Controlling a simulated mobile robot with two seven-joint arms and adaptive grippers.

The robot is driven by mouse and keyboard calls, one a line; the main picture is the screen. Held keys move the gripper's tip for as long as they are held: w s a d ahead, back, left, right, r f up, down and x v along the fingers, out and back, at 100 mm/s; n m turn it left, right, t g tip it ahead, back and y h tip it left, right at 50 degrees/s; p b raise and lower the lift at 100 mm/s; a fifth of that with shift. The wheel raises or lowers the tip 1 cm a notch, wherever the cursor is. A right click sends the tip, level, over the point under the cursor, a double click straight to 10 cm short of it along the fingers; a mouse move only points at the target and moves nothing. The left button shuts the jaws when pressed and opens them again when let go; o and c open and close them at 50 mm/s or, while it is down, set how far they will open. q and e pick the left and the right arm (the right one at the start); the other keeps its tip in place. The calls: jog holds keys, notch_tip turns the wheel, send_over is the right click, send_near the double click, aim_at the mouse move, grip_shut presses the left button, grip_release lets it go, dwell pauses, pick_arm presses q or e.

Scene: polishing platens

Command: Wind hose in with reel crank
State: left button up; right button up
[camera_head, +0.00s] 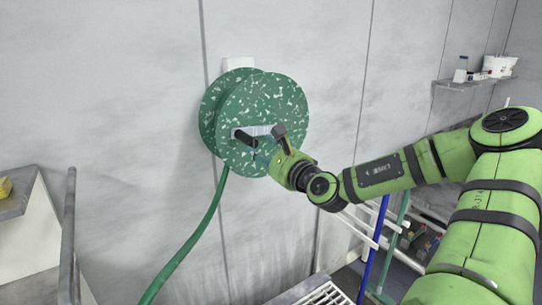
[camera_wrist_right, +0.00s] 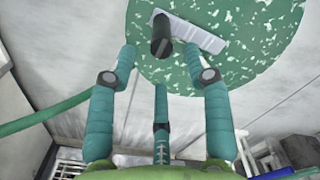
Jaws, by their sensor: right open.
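The green speckled hose reel (camera_head: 264,110) is mounted on the grey wall, and its disc also fills the top of the right wrist view (camera_wrist_right: 262,45). A light grey crank arm (camera_head: 259,130) lies across the disc, with a dark crank handle (camera_head: 246,139) sticking out at its left end. In the right wrist view the handle (camera_wrist_right: 162,38) stands between the spread fingertips, beyond them. The green hose (camera_head: 200,233) hangs from the reel's underside down to the left. My right gripper (camera_head: 263,147) is open, in front of the disc close to the handle. My left gripper is out of view.
A small shelf (camera_head: 462,84) with bottles and a white tub is on the wall at right. Blue and green poles (camera_head: 375,245) and a low rack stand below my right arm. A bench (camera_head: 20,205) and a grey rail (camera_head: 68,235) are at left.

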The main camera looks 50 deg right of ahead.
jog(key=shift+v, duration=1.25)
